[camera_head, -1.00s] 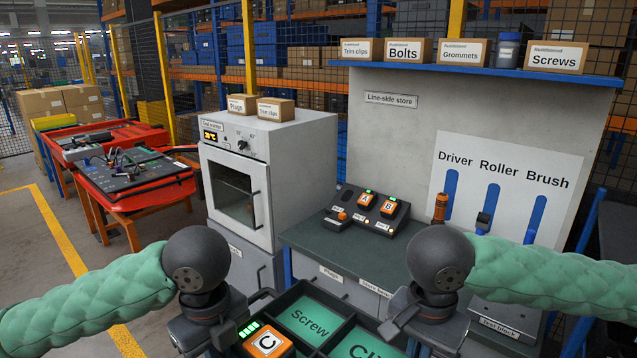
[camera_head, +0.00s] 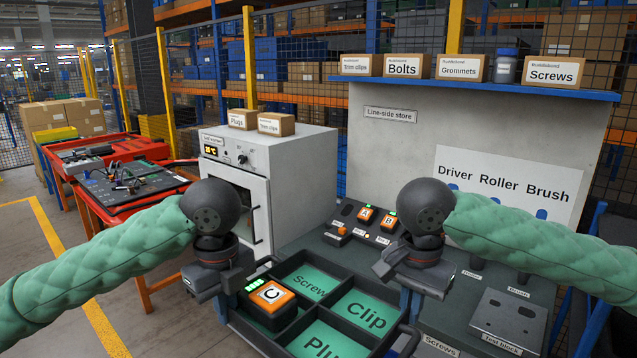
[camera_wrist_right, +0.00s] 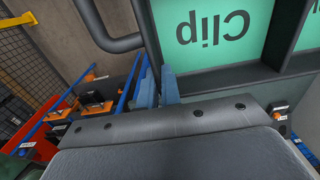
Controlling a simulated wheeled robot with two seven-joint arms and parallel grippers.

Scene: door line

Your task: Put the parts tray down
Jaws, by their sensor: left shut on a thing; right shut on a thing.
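The parts tray (camera_head: 380,300) is dark, with green compartment floors reading Screw, Clip and a partly cut-off Plug. A module marked C (camera_head: 270,297), orange-topped with green lights, sits in its left compartment. My left gripper (camera_head: 212,300) is at the tray's left side and my right gripper (camera_head: 410,325) at its right side, both shut on it. The fingertips are mostly hidden in the head view. The tray covers part of the bench (camera_head: 345,258); whether it touches the bench cannot be told. In the right wrist view the Clip compartment (camera_wrist_right: 218,30) shows beside my right fingers (camera_wrist_right: 157,85).
A charger (camera_head: 362,222) with modules A and B stands at the bench's back. A test block (camera_head: 508,318) stands on the right. A back panel (camera_head: 400,145) rises behind. Some dark bench surface is bare between tray and charger.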

